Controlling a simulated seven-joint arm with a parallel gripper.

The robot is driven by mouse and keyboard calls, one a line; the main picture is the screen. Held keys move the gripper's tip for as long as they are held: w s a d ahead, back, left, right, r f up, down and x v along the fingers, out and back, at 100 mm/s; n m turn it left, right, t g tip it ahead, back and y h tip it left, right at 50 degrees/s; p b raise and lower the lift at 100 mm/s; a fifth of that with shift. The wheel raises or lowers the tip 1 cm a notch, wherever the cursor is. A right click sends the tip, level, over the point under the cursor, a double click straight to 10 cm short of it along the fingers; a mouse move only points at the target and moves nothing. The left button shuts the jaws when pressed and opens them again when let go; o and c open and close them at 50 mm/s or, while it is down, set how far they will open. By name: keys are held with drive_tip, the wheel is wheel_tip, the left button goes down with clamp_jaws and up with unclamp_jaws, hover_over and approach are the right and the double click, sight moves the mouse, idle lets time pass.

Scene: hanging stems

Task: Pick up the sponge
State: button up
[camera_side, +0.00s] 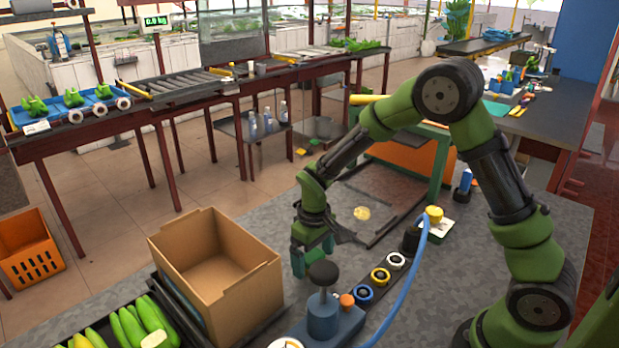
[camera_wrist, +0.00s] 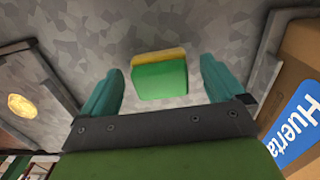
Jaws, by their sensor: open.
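The sponge (camera_wrist: 160,78), green with a yellow layer along its far edge, lies on the grey speckled surface in the wrist view. My gripper (camera_wrist: 161,66) is open, with one teal finger to the left of the sponge and one to the right. Gaps show between the sponge and both fingers, so it is not held. In the side view my gripper (camera_side: 313,260) points down between the cardboard box and the row of coloured rings. I cannot make out the sponge in the side view; the gripper and the blue dark-topped device may hide it.
An open cardboard box (camera_side: 215,262) stands left of my gripper; its side with a blue label (camera_wrist: 303,118) is close at right in the wrist view. A blue device with a dark knob (camera_side: 323,305) stands in front. A round yellow item (camera_side: 362,213) lies behind.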

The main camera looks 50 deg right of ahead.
sight(317, 257)
drive_tip(key=shift+f, duration=0.25)
drive_tip(key=c, duration=1.1)
drive_tip(key=shift+r, duration=0.1)
drive_tip(key=shift+r, duration=0.4)
drive_tip(key=r, duration=0.3)
drive_tip(key=shift+s, duration=0.4)
drive_tip(key=s, duration=1)
drive_tip(key=s+d+r, duration=0.1)
drive_tip(key=s, duration=0.4)
drive_tip(key=shift+s+d, duration=0.1)
